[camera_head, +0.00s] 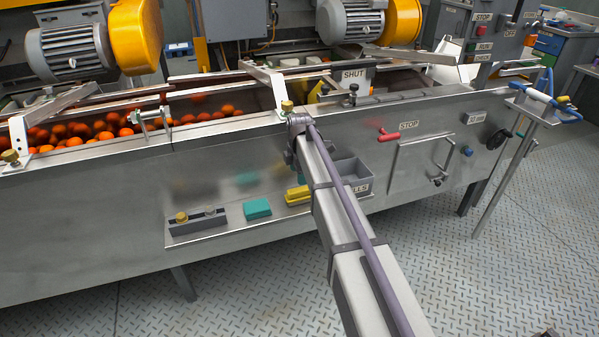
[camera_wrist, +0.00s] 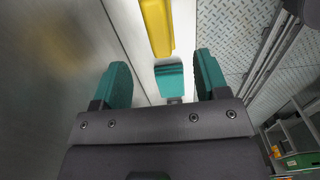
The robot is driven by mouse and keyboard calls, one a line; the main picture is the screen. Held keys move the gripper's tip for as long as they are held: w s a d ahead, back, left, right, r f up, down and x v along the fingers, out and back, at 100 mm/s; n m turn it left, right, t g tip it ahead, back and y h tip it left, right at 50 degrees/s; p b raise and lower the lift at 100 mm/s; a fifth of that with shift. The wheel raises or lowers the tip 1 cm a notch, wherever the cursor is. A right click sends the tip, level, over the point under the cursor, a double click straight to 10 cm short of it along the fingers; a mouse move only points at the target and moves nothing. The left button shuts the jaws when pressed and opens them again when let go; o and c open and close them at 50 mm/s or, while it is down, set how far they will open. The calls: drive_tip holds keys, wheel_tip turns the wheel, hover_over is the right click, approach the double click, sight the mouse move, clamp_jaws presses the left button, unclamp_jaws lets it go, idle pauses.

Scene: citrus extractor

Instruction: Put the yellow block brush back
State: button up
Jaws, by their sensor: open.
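The yellow block brush (camera_head: 296,195) lies on the narrow metal shelf (camera_head: 230,230) on the machine's front, partly hidden by my arm in the head view. In the wrist view a long yellow body (camera_wrist: 156,25), which appears to be the brush, lies beyond my fingertips and is cut by the top edge. My gripper (camera_wrist: 162,70) is open, with its two teal fingers wide apart and nothing held. It is above the shelf; the head view mostly hides it behind my arm.
A teal block (camera_head: 257,208) lies on the shelf left of the brush; the wrist view shows it (camera_wrist: 169,80) between the fingers, below them. A grey knob holder (camera_head: 197,222) stands further left. A grey labelled bin (camera_head: 352,172) is right. The steel machine wall (camera_head: 90,220) backs the shelf.

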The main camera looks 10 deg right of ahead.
drive_tip(key=s+m, duration=2)
drive_tip(key=s, duration=1.2)
wheel_tip(320, 180, up, 21)
drive_tip(key=p, duration=2.1)
drive_tip(key=shift+w+r, duration=0.15)
drive_tip(key=shift+w, duration=0.25)
